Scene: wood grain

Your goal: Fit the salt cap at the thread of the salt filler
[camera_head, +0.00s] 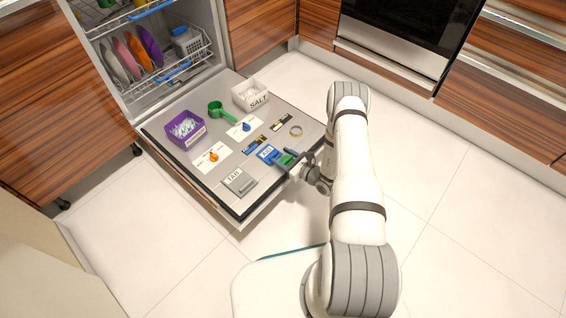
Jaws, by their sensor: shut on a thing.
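The dishwasher door (200,125) lies open and flat. My gripper (288,163) is low over the door's right front part, shut on a small green piece (287,157), which may be the salt cap; the fingers partly hide it. A blue block with a white label (267,153) is just left of it. A pale ring (296,131) lies on the door behind the gripper. It may be the salt filler's rim, but the thread is too small to make out. I cannot tell whether the green piece touches the door or the blue block.
A white box marked SALT (250,94), a green scoop (221,112) and a purple box (185,129) stand farther back. Cards with a blue knob (245,126) and an orange knob (213,156) lie left. A grey TAB piece (240,182) is near the front edge. Racks hold plates (136,52).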

